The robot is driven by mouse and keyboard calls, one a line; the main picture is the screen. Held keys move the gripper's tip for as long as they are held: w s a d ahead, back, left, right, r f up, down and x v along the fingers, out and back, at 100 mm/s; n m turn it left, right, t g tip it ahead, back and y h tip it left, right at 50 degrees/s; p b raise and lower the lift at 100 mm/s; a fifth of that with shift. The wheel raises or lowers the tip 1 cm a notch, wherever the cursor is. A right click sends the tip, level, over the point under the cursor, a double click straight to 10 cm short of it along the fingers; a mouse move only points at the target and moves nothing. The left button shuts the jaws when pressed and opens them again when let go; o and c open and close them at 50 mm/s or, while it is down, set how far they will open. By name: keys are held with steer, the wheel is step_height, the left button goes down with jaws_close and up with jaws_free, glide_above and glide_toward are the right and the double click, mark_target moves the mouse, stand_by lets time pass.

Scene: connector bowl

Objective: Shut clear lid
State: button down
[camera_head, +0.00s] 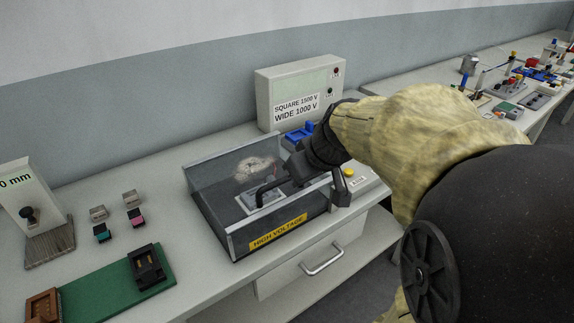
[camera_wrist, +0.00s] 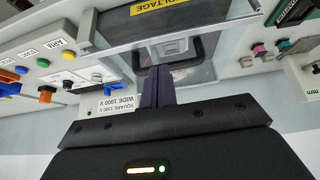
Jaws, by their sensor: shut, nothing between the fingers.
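The box with the yellow HIGH VOLTAGE label (camera_head: 278,232) stands in the middle of the bench, and its label also shows at the top of the wrist view (camera_wrist: 170,18). I can see into it through clear material, with a grey fixture (camera_wrist: 168,48) inside. I cannot tell the clear lid's exact edges or angle. A dark bent bar, perhaps a handle, shows over the box. My gripper (camera_wrist: 156,84) is shut and empty, its fingertips at the box. Whether they touch the lid is unclear. In the head view my arm hides the box's right rear.
A meter box (camera_head: 298,92) labelled SQUARE 1500 V, WIDE 1000 V stands behind. A yellow button (camera_head: 349,171) sits to the right. Small connectors (camera_head: 134,216) and a green board (camera_head: 118,284) lie to the left. A drawer handle (camera_head: 322,260) sticks out below the bench front.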

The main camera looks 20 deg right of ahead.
steer(key=s, duration=0.3)
steer(key=s+d, duration=0.1)
steer(key=shift+s+f, duration=0.15)
steer(key=shift+f, duration=0.15)
steer(key=shift+s, duration=0.1)
steer(key=s+a+f+m+g+h, duration=0.15)
steer(key=a+f, duration=0.25)
steer(key=f, duration=0.4)
steer(key=s+a+f+m+g, duration=0.1)
steer(key=s+a+f+g, duration=0.1)
steer(key=a+f, duration=0.5)
step_height(320, 180, up, 16)
steer(key=d+p, duration=0.2)
steer(key=p, duration=1.4)
steer(key=shift+w+d+p, duration=0.3)
steer(key=shift+d, duration=0.05)
steer(key=shift+f, duration=0.15)
